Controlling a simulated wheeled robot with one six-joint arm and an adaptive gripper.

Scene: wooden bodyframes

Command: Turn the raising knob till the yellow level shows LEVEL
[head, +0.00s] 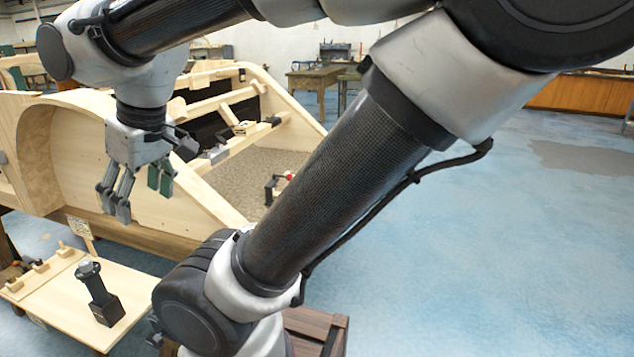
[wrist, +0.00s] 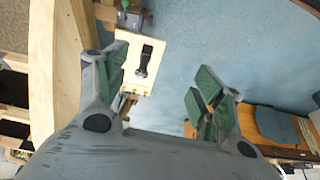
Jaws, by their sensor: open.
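My gripper (head: 140,192) is open and empty, pointing down in front of the curved wooden bodyframe in the head view. Its green-padded fingers stand wide apart in the wrist view (wrist: 163,92). A black post device with a grey knob-like top (head: 88,268) stands on a light wooden stand, below and left of my gripper, not touching it. A dark upright shape (wrist: 145,60) on a light board shows beyond the fingers in the wrist view. I cannot tell which part is the raising knob. I cannot make out a yellow level or its reading.
The wooden bodyframe (head: 75,150) fills the left side, close behind my gripper. The light stand (head: 50,302) also bears small wooden pieces (head: 40,267) and a small sign (head: 80,230). A black and red item (head: 280,186) sits inside the frame. Blue floor (head: 480,240) is clear at right.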

